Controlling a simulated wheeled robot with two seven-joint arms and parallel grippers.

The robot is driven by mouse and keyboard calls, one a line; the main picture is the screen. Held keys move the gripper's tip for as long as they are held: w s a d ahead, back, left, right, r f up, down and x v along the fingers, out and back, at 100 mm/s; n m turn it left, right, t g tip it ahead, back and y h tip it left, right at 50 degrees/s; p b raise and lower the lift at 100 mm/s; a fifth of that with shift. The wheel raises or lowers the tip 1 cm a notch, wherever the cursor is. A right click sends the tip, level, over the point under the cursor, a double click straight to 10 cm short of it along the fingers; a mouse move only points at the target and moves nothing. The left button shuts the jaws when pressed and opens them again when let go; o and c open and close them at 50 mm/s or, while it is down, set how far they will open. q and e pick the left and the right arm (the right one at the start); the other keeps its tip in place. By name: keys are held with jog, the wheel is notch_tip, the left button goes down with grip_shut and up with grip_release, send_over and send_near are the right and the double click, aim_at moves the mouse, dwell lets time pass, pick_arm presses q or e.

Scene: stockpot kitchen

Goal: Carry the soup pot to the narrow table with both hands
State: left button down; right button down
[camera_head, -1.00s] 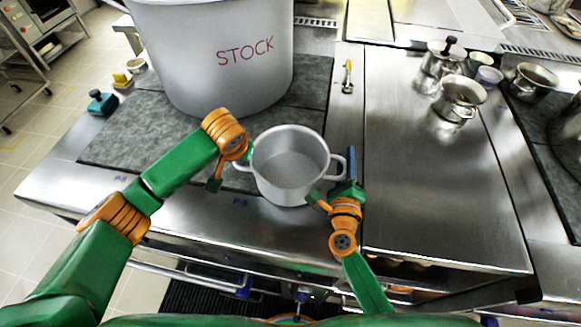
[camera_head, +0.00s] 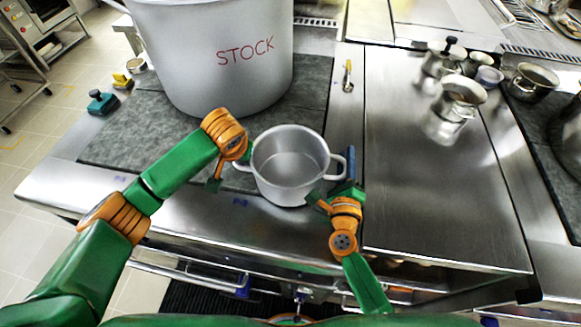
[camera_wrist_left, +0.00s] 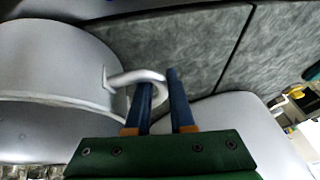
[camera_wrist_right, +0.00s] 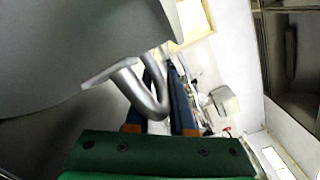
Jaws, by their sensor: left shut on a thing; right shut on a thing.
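The soup pot (camera_head: 290,160) is a small open grey metal pot with two loop handles, and it looks empty. It is upright in front of the grey stove surface, between my two grippers. My left gripper (camera_head: 240,168) is shut on the pot's left handle, and the left wrist view shows the handle (camera_wrist_left: 135,77) between the blue fingers. My right gripper (camera_head: 340,185) is shut on the right handle (camera_wrist_right: 147,100). The head view does not clearly show how high the pot is above the counter. I cannot identify the narrow table in these frames.
A large pot marked STOCK (camera_head: 215,60) stands behind on the dark stove surface (camera_head: 135,140). Several metal jugs and pots, including a jug (camera_head: 460,92), stand at the back of the steel counter (camera_head: 430,190). A teal-handled object (camera_head: 102,102) lies at the left edge.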

pick_arm(q)
jog(key=shift+a+r, duration=0.1)
pick_arm(e)
jog(key=shift+d+r, duration=0.1)
jog(key=shift+r, duration=0.05)
